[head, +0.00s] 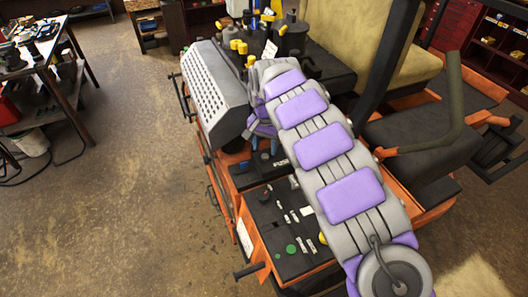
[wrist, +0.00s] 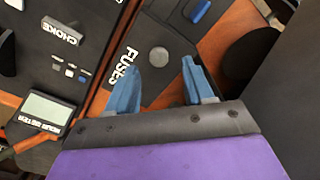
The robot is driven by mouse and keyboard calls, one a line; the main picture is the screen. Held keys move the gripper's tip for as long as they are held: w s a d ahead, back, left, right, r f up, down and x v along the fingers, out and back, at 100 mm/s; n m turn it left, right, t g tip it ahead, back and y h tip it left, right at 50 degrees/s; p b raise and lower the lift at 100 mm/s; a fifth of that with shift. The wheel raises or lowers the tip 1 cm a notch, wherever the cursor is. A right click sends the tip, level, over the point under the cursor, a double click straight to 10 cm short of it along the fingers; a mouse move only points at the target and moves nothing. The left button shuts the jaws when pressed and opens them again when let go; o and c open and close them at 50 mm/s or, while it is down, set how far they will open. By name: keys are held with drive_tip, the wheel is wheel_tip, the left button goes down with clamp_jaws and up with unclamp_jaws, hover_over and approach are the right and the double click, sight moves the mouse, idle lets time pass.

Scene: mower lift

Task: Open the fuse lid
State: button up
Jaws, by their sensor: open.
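The fuse lid (wrist: 150,40) is a dark grey panel with a white FUSES label and a round grey knob (wrist: 158,57) in the wrist view. It looks flat and closed. My gripper (wrist: 160,70) is open, its two blue fingers apart with the knob between and just beyond their tips. The left fingertip overlaps the end of the FUSES label. I cannot tell whether the fingers touch the lid. In the head view, the dark fuse panel (head: 246,177) is partly hidden below my gripper (head: 262,130), beside my arm.
A control panel with a CHOKE label (wrist: 62,31) and a small display (wrist: 44,112) lies left in the wrist view. A blue-topped part (wrist: 200,10) is above the lid. The head view shows a grey perforated cover (head: 215,85), a workbench (head: 45,60) and open floor at left.

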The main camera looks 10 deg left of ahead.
sight(265, 155)
drive_tip(key=shift+d+f, duration=0.2)
drive_tip(key=shift+f, duration=0.95)
drive_tip(key=shift+a+f, duration=0.15)
drive_tip(key=shift+f, duration=0.3)
drive_tip(key=shift+a+f, duration=0.1)
drive_tip(key=shift+a, duration=0.05)
drive_tip(key=shift+c, duration=0.4)
clamp_jaws()
